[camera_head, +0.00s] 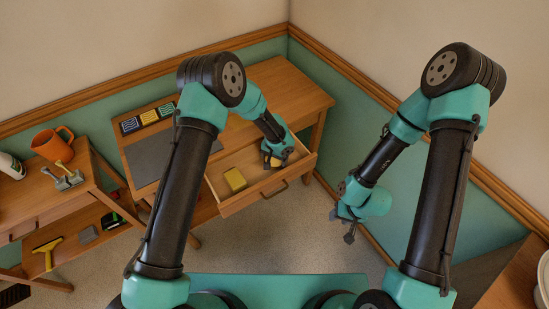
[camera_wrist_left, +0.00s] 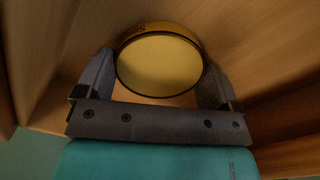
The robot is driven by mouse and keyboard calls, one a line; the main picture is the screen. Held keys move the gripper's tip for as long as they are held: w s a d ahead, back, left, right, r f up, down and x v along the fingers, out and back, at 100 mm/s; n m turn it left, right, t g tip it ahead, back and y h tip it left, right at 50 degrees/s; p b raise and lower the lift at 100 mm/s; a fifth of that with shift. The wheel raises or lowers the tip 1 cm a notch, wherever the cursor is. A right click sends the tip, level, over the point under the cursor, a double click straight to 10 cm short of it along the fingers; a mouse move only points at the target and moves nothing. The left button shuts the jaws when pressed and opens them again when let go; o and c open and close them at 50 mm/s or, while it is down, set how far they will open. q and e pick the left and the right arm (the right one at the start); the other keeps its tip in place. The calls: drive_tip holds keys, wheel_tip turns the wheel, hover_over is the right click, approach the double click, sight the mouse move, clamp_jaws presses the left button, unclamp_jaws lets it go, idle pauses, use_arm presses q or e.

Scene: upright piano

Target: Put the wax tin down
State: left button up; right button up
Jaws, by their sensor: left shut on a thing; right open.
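The wax tin (camera_wrist_left: 160,62) is a round tin with a pale gold face and a darker, lettered rim. It fills the space between the two fingers of my left gripper (camera_wrist_left: 156,72), which is shut on it. In the head view my left gripper (camera_head: 274,160) is inside the open drawer (camera_head: 222,209), at its right part. Only a small bit of the tin shows there, and I cannot tell whether it touches the drawer floor. My right gripper (camera_head: 347,228) is open and empty, in the air right of the drawer.
A yellow block (camera_head: 235,180) lies in the drawer, left of my left gripper.

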sight(274, 159)
use_arm(q)
drive_tip(key=shift+f, duration=0.2)
drive_tip(key=o, duration=0.8)
drive_tip(key=shift+c, duration=0.2)
drive_tip(key=shift+r, duration=0.1)
wheel_tip(274, 159, up, 12)
drive_tip(key=shift+r, duration=0.1)
idle(0.3)
